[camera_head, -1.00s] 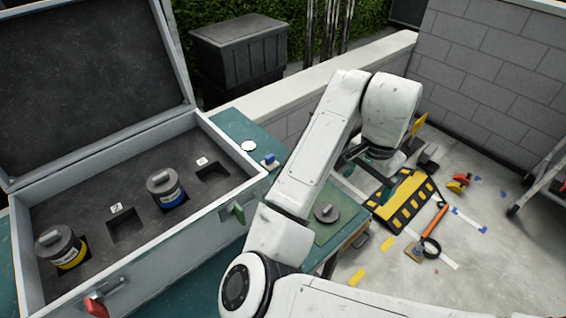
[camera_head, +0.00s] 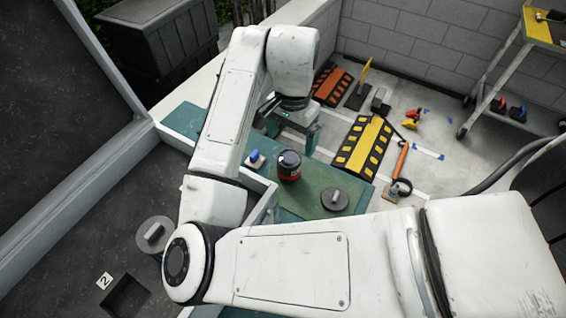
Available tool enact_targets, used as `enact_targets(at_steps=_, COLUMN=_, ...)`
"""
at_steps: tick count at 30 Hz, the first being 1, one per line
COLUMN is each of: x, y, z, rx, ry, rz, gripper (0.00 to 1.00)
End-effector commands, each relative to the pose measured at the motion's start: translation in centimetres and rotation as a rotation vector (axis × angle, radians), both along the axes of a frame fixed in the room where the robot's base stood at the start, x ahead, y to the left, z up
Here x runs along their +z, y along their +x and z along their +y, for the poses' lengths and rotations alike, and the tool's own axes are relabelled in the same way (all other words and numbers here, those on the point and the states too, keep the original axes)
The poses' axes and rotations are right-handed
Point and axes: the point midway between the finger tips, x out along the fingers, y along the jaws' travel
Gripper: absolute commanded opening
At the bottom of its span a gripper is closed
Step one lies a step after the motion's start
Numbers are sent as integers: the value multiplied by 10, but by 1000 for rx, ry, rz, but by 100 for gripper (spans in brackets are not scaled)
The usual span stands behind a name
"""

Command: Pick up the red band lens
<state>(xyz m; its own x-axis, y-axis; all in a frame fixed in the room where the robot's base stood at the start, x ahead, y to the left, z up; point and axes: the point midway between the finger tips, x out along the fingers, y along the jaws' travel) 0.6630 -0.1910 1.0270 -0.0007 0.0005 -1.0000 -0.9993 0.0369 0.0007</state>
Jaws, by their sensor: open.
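The red band lens (camera_head: 289,166) is a dark upright cylinder with a red band around it. It stands on the green table top (camera_head: 308,199), beside the open case. My gripper (camera_head: 291,135) points down just beyond the lens in the picture, with its two fingers apart and nothing seen between them. The lens is outside the fingers as seen here. I cannot tell the exact height of the fingertips over the table.
A grey round cap (camera_head: 334,199) lies right of the lens, and a small blue-and-white item (camera_head: 255,160) stands left of it. The open case (camera_head: 60,262) fills the left, with a grey-topped lens (camera_head: 154,234) inside. A yellow-black ramp (camera_head: 363,146) lies on the floor.

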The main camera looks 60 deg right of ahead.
Motion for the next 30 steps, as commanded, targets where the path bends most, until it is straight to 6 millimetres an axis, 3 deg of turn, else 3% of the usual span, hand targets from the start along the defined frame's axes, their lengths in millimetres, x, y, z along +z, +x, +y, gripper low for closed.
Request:
enact_targets(at_steps=3, x=-18, y=0, z=0, rx=1, ry=1, rz=2, gripper=94)
enact_targets(at_steps=13, x=-44, y=2, z=0, rx=1, ry=0, rz=2, gripper=94)
enact_targets(at_steps=21, x=-81, y=4, z=0, rx=1, ry=1, rz=2, gripper=94)
enact_targets(at_steps=30, x=-86, y=5, z=-1, rx=-1, ry=-1, rz=-1, gripper=94)
